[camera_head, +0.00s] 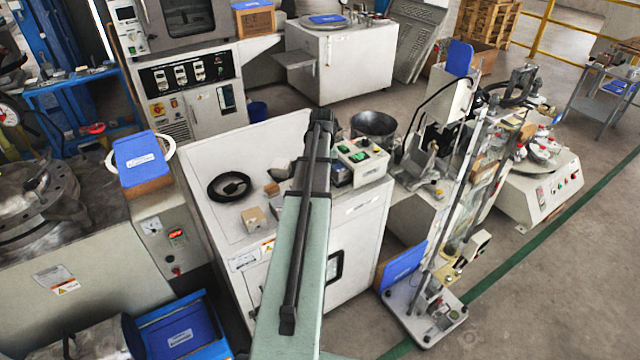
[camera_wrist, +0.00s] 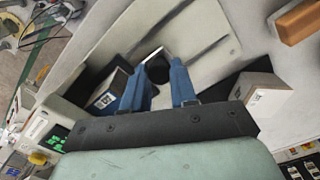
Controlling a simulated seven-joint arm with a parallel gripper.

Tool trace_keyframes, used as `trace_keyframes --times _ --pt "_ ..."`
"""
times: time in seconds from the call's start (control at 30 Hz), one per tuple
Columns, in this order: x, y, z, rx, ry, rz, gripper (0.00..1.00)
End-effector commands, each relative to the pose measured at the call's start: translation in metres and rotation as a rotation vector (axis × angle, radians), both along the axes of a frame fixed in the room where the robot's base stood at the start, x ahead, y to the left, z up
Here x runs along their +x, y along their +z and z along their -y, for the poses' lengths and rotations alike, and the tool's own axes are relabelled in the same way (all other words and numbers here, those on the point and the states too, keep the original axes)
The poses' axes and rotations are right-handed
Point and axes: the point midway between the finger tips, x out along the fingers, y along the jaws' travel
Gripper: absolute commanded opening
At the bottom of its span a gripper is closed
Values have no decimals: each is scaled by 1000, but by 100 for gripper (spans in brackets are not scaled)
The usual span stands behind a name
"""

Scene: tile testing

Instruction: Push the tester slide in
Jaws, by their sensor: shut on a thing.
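In the wrist view, my gripper (camera_wrist: 160,76) has two blue fingers on either side of a dark round knob-like part (camera_wrist: 157,68). The fingers are closed on this part. It sits at the near end of a pale beige plate with narrow slots (camera_wrist: 185,35), which looks like the tester slide; I cannot tell how far in it is. In the head view, my arm reaches over a white cabinet (camera_head: 355,235), and it hides my fingertips and the slide.
A control box with green buttons (camera_head: 360,160) stands just right of my arm. A cardboard block (camera_head: 254,219) and a black ring-shaped item (camera_head: 229,187) lie on the cabinet top to the left. A tall metal stand (camera_head: 470,190) rises at the right.

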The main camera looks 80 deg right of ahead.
Motion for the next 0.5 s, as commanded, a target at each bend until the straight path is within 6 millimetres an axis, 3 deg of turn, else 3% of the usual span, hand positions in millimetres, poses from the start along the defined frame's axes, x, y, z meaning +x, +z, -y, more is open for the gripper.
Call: trace_keyframes --times 0.5 --pt "-15 0 17 -2 0 1 5"
